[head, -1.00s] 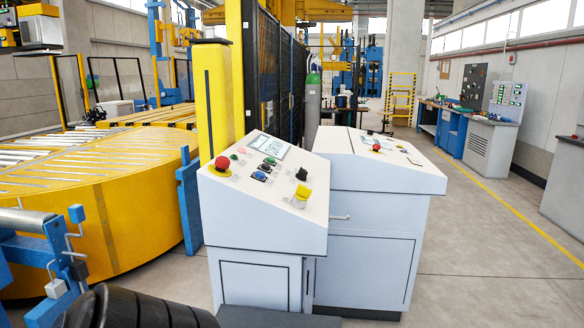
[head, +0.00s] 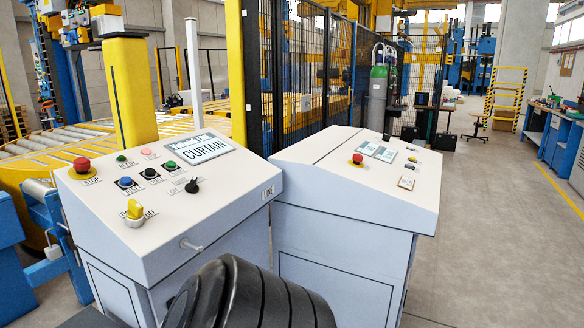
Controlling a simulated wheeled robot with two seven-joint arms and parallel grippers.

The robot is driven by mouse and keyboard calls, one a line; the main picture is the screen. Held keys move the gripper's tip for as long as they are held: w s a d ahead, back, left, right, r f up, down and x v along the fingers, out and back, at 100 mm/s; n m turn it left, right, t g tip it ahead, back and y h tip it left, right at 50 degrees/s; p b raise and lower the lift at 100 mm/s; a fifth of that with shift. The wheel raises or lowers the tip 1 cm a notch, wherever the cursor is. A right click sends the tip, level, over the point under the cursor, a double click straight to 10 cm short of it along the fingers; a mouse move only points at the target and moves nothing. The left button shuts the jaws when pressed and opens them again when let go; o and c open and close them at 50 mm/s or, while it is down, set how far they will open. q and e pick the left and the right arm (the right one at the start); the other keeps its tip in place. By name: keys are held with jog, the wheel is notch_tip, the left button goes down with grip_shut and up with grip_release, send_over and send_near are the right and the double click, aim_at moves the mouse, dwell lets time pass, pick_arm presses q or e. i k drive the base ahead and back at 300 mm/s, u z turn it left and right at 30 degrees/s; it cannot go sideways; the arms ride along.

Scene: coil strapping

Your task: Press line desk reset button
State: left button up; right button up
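The line desk (head: 210,225) is a white console with a sloped top, marked "LINE" on its right side. Its display (head: 207,149) reads "CURTAIN". A red mushroom button (head: 82,165) marked "STOP" sits at the left. A blue button (head: 125,182) is right of and below it, with a label too small to read surely. Beside it are black (head: 150,173) and green (head: 170,165) buttons. A small dark green button (head: 121,158) and a pink one (head: 146,151) are behind. A black knob (head: 192,185) and yellow switch (head: 135,209) are nearer. Neither gripper is in view.
A second white desk (head: 340,200) with a red button (head: 357,159) stands close on the right. Black mesh fencing (head: 300,75) and a yellow post (head: 130,90) stand behind. The roller conveyor (head: 60,145) is at left. Open floor (head: 480,240) lies at right.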

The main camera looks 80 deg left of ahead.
aim_at(125, 181)
jog(key=u, duration=1.35)
jog(key=i, duration=1.7)
jog(key=u, duration=3.35)
jog(key=k, duration=0.5)
jog(key=z, duration=0.95)
